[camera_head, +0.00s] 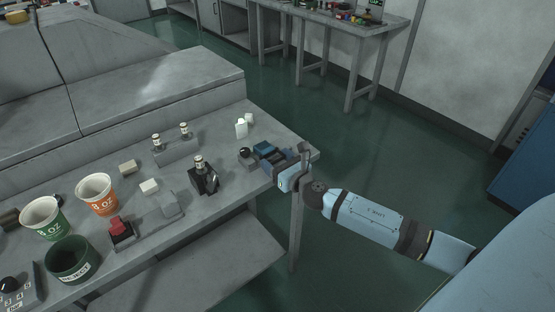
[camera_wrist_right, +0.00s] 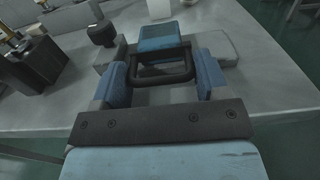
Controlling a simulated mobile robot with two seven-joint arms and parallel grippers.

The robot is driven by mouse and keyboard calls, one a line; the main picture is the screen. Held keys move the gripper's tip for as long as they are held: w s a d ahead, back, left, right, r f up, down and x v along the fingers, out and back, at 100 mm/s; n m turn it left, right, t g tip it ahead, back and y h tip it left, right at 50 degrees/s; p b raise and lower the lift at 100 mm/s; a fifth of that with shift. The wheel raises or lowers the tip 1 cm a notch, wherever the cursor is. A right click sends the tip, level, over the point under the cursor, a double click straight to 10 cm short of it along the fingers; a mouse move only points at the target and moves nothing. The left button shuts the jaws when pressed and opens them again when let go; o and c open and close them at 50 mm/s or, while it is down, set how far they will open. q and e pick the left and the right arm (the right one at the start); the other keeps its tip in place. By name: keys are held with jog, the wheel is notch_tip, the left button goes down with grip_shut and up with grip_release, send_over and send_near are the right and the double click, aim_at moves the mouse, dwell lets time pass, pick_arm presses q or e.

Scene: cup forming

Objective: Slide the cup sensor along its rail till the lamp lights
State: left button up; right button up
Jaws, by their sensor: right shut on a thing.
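The cup sensor (camera_head: 263,146) looks like a blue block at the right end of the grey table (camera_head: 225,205). In the right wrist view the blue block (camera_wrist_right: 158,37) has a dark frame-shaped handle in front. My right gripper (camera_head: 280,165) reaches in from the right, its blue fingers (camera_wrist_right: 162,80) on either side of that handle and shut on it. A grey base (camera_wrist_right: 217,47), perhaps the rail, shows under and beside the block; the gripper hides part of it. I cannot pick out a lit lamp. My left gripper is not in view.
A black knob (camera_head: 246,153) stands just left of the sensor. A dark fixture with a brass-coloured top (camera_head: 203,177) is further left. Two paper cups, orange (camera_head: 97,194) and green (camera_head: 44,218), a dark green reject bin (camera_head: 70,259) and a red button (camera_head: 119,227) occupy the left side.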

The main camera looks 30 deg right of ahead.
jog(key=o, duration=1)
jog(key=s+d+b, duration=0.1)
jog(key=s, duration=1.3)
jog(key=shift+w, duration=0.1)
